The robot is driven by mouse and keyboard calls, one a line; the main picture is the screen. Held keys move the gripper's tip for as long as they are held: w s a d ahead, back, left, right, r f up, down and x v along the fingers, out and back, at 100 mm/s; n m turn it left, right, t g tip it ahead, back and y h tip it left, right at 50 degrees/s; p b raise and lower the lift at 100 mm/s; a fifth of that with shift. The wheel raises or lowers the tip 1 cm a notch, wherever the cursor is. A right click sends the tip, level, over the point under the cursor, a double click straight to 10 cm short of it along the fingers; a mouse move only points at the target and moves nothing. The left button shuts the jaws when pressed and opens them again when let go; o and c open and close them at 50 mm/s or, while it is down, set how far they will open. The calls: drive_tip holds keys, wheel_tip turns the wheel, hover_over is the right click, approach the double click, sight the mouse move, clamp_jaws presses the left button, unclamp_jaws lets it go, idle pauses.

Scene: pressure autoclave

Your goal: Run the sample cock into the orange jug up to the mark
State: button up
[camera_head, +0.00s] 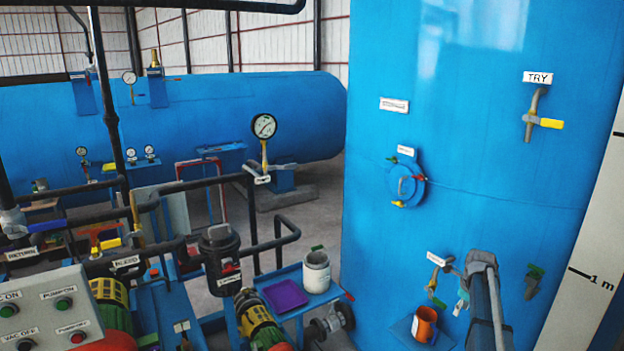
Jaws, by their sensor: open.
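The orange jug (425,323) stands upright on a small blue shelf (402,331) at the foot of the big blue tank. A small cock (437,276) with a green handle sticks out from the tank just above the jug. Its white label is too small to read. My gripper (461,291) is just right of this cock and of the jug, partly hidden by my arm. It is open, and no object shows in it. The jug's mark, its contents and any stream from the cock cannot be made out.
Another cock (533,281) with a green handle is right of my arm. A TRY cock (543,123) with a yellow handle is higher up. A flanged port (406,186) juts from the tank. A blue cart (290,291) with a white pot (316,273) stands left.

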drive_tip(key=s+a+f+n+b, duration=0.3)
drive_tip(key=s+a+n, duration=0.5)
drive_tip(key=a+n, duration=0.2)
drive_tip(key=s+a+f+n+b, duration=0.3)
drive_tip(key=s+a+n, duration=0.5)
drive_tip(key=a+n, duration=0.1)
drive_tip(key=s+a+f+n+g+b, duration=0.1)
drive_tip(key=s+a+f+n+b, duration=0.3)
drive_tip(key=s+a+n, duration=0.4)
drive_tip(key=a+n, duration=0.2)
drive_tip(key=a, duration=0.1)
drive_tip(key=shift+a+n+h, duration=0.15)
drive_tip(key=shift+n+h, duration=0.15)
